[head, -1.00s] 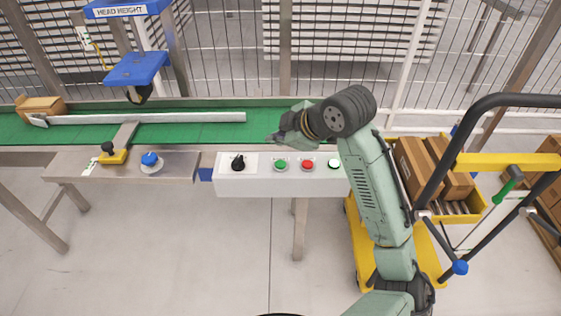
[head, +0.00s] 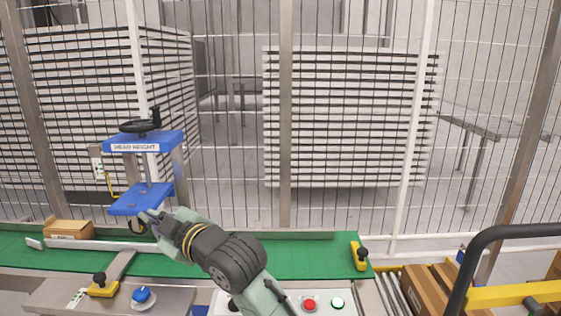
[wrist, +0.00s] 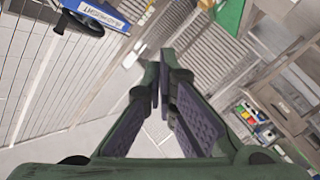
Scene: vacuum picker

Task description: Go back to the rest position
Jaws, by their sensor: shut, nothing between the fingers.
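My gripper (head: 150,219) shows small in the head view, at the end of my arm that reaches up and left from the bottom middle. In the picture its tip overlaps the lower edge of the blue picker head (head: 143,197); I cannot tell the distance between them. In the wrist view the fingers of my gripper (wrist: 164,68) come close together at the tips, with nothing held between them. The blue plate labelled HEAD HEIGHT (head: 143,143), with a black handwheel above, shows at the upper left of the wrist view too (wrist: 98,14).
The green conveyor (head: 320,255) runs below my arm, with a cardboard box (head: 68,231) at its left. A red button (head: 309,305) and a blue knob (head: 142,294) sit at its front. A yellow cart with boxes (head: 430,295) stands right. A mesh fence closes the back.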

